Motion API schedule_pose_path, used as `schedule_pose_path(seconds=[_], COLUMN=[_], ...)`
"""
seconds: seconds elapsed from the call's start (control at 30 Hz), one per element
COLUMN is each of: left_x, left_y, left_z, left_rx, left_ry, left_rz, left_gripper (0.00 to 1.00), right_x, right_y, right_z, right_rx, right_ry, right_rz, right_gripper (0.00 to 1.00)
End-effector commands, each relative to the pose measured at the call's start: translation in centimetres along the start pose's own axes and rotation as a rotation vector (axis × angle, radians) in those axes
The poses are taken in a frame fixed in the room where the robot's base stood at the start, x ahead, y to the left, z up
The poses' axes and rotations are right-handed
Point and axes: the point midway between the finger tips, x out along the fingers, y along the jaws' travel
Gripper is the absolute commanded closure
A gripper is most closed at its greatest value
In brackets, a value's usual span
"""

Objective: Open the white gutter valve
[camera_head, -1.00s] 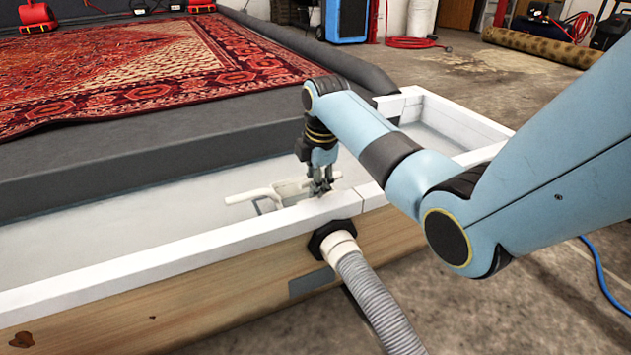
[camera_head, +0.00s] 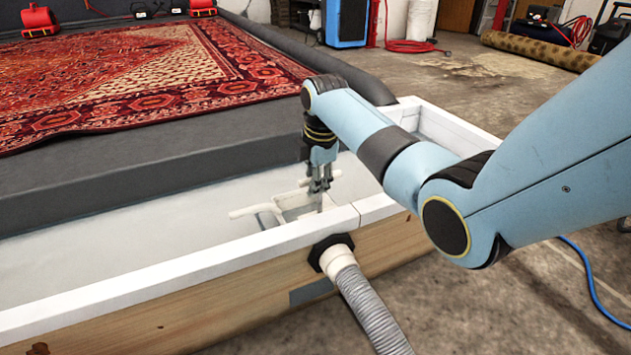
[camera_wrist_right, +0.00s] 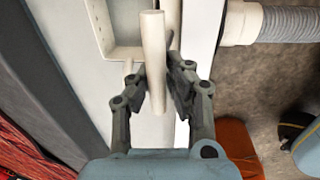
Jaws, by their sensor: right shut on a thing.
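The white gutter valve handle is a pale round bar (camera_wrist_right: 152,45) in the right wrist view. My right gripper (camera_wrist_right: 158,80) has its fingers on both sides of it, shut on it. In the head view my right gripper (camera_head: 320,188) points down into the white gutter, at the right part of a small white box fitting (camera_head: 290,204). A thin white bar (camera_head: 248,211) sticks out to the left of this fitting; I cannot tell if it is part of the held handle. The fingertips hide part of the fitting. My left gripper is out of view.
The gutter's white front rim (camera_head: 230,255) runs along a wooden side. A grey ribbed hose (camera_head: 365,305) leaves it through a black collar (camera_head: 330,252). A dark padded edge and a red rug (camera_head: 150,85) lie behind. Concrete floor is open at right.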

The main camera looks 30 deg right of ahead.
Motion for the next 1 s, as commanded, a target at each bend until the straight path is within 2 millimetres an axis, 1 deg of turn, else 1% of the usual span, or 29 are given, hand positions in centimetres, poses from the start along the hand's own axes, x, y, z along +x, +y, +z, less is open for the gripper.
schedule_pose_path(seconds=[0.03, 0.2, 0.23, 0.4, 0.43, 0.67, 0.77, 0.87, 1.0], left_x=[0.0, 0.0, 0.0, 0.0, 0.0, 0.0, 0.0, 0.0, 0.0], left_y=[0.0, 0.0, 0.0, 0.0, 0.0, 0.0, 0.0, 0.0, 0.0], left_z=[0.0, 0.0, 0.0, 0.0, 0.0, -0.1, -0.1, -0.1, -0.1], left_rx=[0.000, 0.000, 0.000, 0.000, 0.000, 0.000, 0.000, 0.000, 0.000], left_ry=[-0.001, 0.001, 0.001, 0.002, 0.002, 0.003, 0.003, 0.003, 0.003], left_rz=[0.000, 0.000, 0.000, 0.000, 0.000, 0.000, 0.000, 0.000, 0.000], left_gripper=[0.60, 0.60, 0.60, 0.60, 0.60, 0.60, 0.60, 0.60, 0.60], right_x=[-0.5, -0.5, -0.5, -0.4, -0.3, -0.2, -0.6, -1.9, -4.9], right_y=[0.9, 0.9, 0.9, 0.7, 0.6, 0.4, 0.4, 0.4, 0.4], right_z=[0.1, 0.1, 0.1, 0.1, 0.1, 0.0, 0.0, 0.1, 0.1], right_rx=[-0.003, -0.003, -0.003, -0.002, -0.002, -0.001, -0.001, -0.001, -0.001], right_ry=[-0.003, -0.003, -0.003, -0.003, -0.002, -0.001, -0.001, -0.001, -0.001], right_rz=[0.026, 0.026, 0.026, 0.021, 0.020, 0.013, 0.014, 0.016, 0.018], right_gripper=[1.00, 1.00, 0.84, 0.62, 0.60, 0.60, 0.60, 0.60, 0.60])
